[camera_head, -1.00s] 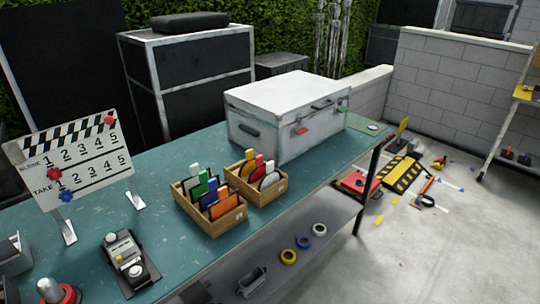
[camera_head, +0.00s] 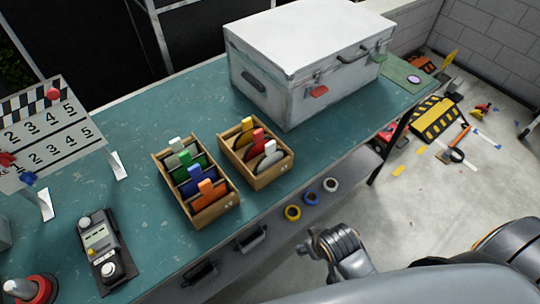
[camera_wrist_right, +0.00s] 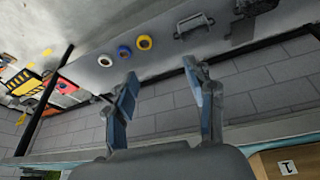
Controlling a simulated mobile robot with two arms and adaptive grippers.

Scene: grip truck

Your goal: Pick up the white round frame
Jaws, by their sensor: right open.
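The white round frame (camera_head: 269,157) stands in the front of the right wooden box (camera_head: 283,169) on the teal table, with red and yellow frames behind it. Its lower part is hidden by the box wall. My right gripper (camera_head: 316,240) is in front of the table edge, below and to the right of the box, apart from the frame. In the right wrist view, my right gripper (camera_wrist_right: 163,86) is open with nothing between its fingers. A labelled corner of a wooden box (camera_wrist_right: 270,163) shows there, but no white frame. My left gripper is not in view.
A left wooden box (camera_head: 214,212) with several rectangular frames stands beside the right one. A large silver case (camera_head: 300,55) sits behind them. A control device (camera_head: 102,248) and clapperboard (camera_head: 45,140) are at left.

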